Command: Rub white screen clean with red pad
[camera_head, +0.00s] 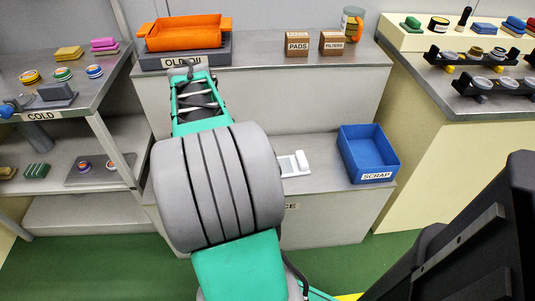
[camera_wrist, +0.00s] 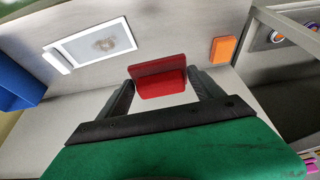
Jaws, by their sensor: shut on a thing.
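In the wrist view my gripper (camera_wrist: 160,80) is shut on a red pad (camera_wrist: 158,66), which sits between the two dark fingers. The white screen (camera_wrist: 82,47) lies flat on the grey shelf, ahead and to the left of the pad and apart from it in the picture. A brownish smudge (camera_wrist: 106,44) marks the right part of its pane. In the head view only part of the white screen (camera_head: 294,165) shows beside my arm. My arm hides the gripper and the pad there.
A blue scrap bin (camera_head: 366,152) stands right of the screen in the head view. An orange block (camera_wrist: 223,50) lies right of the pad in the wrist view. An orange tray (camera_head: 185,32) and small boxes (camera_head: 298,43) stand on the upper counter. Bare shelf surrounds the pad.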

